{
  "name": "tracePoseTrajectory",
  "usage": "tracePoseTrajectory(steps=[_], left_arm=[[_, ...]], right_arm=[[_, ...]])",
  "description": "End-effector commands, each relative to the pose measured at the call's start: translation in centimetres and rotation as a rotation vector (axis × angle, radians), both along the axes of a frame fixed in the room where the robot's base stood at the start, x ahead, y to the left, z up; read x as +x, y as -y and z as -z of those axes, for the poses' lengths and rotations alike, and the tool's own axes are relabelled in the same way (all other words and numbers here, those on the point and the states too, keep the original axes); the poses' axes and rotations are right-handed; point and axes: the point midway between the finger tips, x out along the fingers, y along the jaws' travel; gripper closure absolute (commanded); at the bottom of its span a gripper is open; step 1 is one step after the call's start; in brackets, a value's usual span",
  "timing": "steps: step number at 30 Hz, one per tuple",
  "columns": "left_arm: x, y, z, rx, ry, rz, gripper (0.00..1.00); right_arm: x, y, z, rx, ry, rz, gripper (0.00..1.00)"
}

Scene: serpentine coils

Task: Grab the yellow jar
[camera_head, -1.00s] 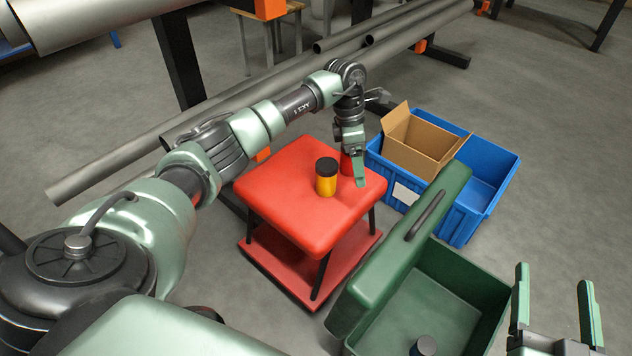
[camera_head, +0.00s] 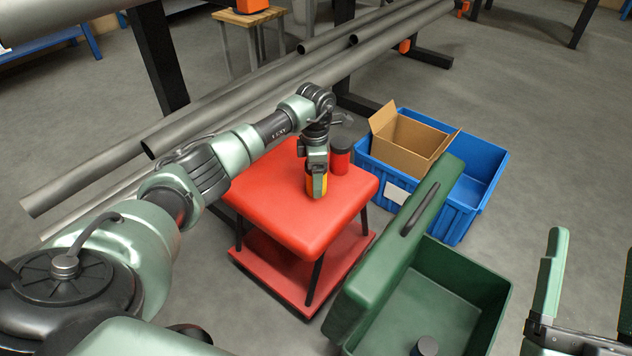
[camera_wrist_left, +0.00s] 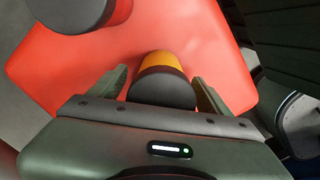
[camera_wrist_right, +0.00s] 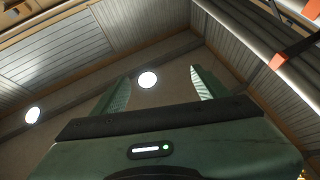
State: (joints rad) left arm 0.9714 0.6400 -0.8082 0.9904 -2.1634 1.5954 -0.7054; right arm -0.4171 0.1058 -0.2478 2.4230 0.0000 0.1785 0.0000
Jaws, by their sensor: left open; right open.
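The yellow jar (camera_head: 317,187) with a black lid stands on the red stool top (camera_head: 290,218), mostly hidden by my left gripper (camera_head: 316,180) in the head view. In the left wrist view the jar's yellow side (camera_wrist_left: 160,62) and dark lid (camera_wrist_left: 162,88) sit between the two open fingers (camera_wrist_left: 160,85), with a small gap to each. A red jar (camera_head: 340,155) with a dark lid stands behind and right of it on the stool. My right gripper (camera_head: 590,280) is open and empty at the right edge. It shows open in the right wrist view (camera_wrist_right: 160,88).
A blue crate (camera_head: 450,215) with a cardboard box (camera_head: 410,142) stands right of the stool. A green open case (camera_head: 385,270) holding a dark-lidded item (camera_head: 425,346) is in front. Long grey pipes (camera_head: 230,115) run behind the stool.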

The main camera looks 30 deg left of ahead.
Motion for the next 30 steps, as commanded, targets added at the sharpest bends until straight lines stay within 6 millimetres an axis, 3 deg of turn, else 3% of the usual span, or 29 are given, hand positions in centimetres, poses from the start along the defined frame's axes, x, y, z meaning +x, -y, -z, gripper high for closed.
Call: tracePoseTrajectory(steps=[6, 14, 21, 23, 30], left_arm=[[0.0, 0.0, 1.6, -0.001, -0.002, 0.000, 0.22], [0.0, 0.0, 1.6, -0.001, -0.001, 0.000, 0.22], [0.0, 0.0, 1.6, -0.001, -0.001, 0.000, 0.86], [0.0, 0.0, 1.6, -0.001, -0.001, 0.000, 1.00], [0.0, 0.0, 1.5, -0.002, 0.001, 0.000, 1.00]], right_arm=[[-1.6, 0.2, -1.9, 0.037, 0.128, -0.007, 0.26], [-1.8, 0.2, -2.1, 0.040, 0.139, -0.008, 0.26], [-1.7, 0.2, -2.1, 0.039, 0.137, -0.008, 0.26], [-1.7, 0.2, -2.1, 0.039, 0.137, -0.008, 0.26], [-1.7, 0.2, -2.1, 0.040, 0.136, -0.007, 0.26]])
